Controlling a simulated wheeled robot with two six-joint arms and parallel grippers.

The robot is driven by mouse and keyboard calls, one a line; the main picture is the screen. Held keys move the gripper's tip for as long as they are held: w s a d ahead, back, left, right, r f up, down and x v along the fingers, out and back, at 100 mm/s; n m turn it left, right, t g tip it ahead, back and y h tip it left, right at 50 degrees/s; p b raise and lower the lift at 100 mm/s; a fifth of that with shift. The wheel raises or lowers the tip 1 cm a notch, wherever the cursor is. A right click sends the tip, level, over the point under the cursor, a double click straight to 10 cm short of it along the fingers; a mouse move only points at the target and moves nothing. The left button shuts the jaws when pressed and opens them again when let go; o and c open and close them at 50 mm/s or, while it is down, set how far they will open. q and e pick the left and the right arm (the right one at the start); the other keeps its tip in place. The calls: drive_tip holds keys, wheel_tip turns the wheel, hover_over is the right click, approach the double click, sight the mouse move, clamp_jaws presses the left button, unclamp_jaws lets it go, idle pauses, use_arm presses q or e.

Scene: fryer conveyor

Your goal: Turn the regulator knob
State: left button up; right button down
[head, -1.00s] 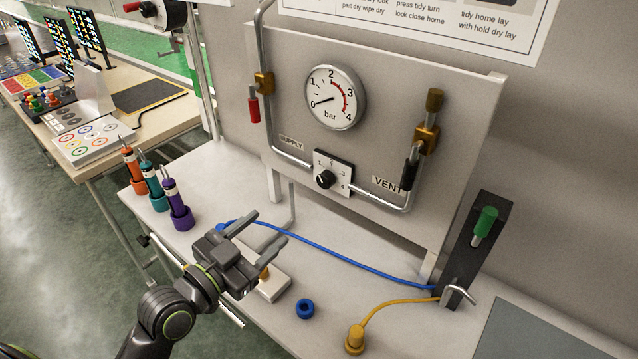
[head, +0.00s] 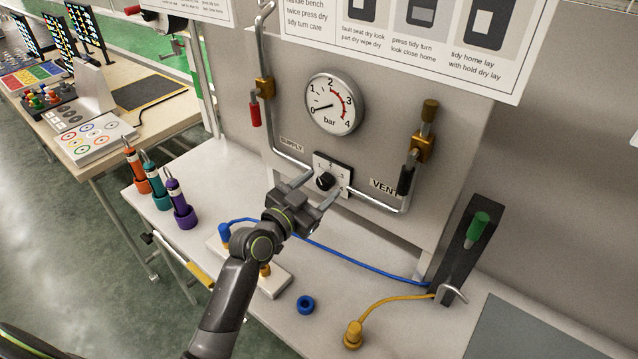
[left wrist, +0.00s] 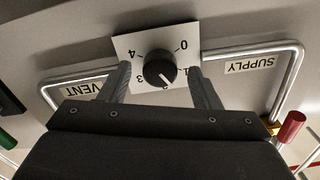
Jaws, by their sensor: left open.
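The black regulator knob (head: 325,181) sits on a white numbered dial plate (head: 335,162) low on the grey panel, below the pressure gauge (head: 333,105). The gauge needle points near 0. My left gripper (head: 312,186) is open, its fingers pointing at the panel on either side of the knob. In the left wrist view the knob (left wrist: 160,69) shows upside down between the two spread fingers (left wrist: 162,82), with gaps on both sides. Its white mark points between 1 and 2. My right gripper is not in view.
A red-handled supply valve (head: 255,112) and a black-handled vent valve (head: 408,172) flank the knob on metal pipes.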

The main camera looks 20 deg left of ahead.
use_arm(q)
drive_tip(key=shift+w+d, duration=0.1)
drive_tip(key=shift+w, duration=0.2)
drive_tip(key=shift+c, duration=0.5)
drive_tip(key=c, duration=0.9)
